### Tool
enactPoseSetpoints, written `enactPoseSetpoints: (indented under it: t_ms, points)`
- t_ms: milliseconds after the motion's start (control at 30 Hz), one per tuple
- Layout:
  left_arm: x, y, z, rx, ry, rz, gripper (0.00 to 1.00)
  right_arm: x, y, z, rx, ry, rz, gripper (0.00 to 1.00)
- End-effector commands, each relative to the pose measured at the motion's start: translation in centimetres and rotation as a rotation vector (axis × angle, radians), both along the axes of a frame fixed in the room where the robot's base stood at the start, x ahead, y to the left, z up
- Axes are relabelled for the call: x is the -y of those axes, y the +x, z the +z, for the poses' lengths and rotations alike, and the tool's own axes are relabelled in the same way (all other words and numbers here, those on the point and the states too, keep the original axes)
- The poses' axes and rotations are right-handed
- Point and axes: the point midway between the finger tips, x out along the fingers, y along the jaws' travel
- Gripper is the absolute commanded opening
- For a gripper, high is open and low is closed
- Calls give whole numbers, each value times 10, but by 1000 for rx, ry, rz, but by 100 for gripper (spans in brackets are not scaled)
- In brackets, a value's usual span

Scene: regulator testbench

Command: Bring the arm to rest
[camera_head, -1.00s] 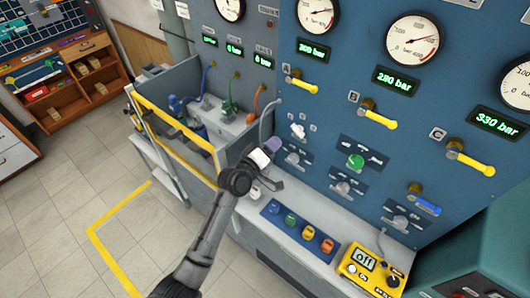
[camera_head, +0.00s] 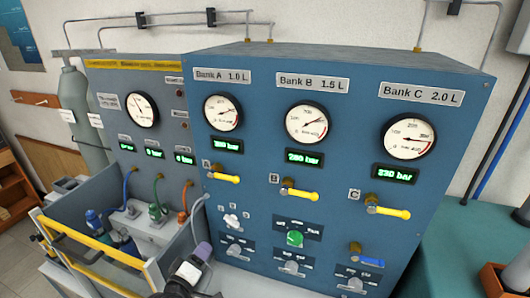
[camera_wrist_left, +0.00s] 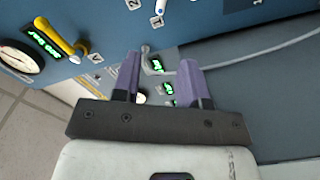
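My left gripper (camera_head: 203,251) is low in the head view, in front of the left edge of the blue panel (camera_head: 340,120). In the left wrist view its two purple fingers (camera_wrist_left: 161,82) stand apart with nothing between them. It is beside the white selector knob (camera_head: 232,220), apart from it as far as I can see. That knob also shows in the left wrist view (camera_wrist_left: 158,20). My right gripper is in neither view.
The panel carries yellow levers A (camera_head: 225,178), B (camera_head: 300,191) and C (camera_head: 388,209), a green knob (camera_head: 295,238) and a blue lever (camera_head: 367,260). A yellow-railed bin (camera_head: 95,243) stands left. A grey hose (camera_wrist_left: 250,50) runs near my left gripper.

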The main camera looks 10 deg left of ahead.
Motion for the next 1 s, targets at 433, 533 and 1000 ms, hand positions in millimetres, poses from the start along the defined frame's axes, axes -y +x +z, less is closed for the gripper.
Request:
enactPoseSetpoints:
  t_ms: [433,533,1000]
  points:
    - [21,-42,-24,-326,681,-234,39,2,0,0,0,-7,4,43]
    - [22,-62,-13,-379,824,-263,39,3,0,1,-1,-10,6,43]
    - [30,-246,-24,-703,1145,-392,39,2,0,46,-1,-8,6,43]
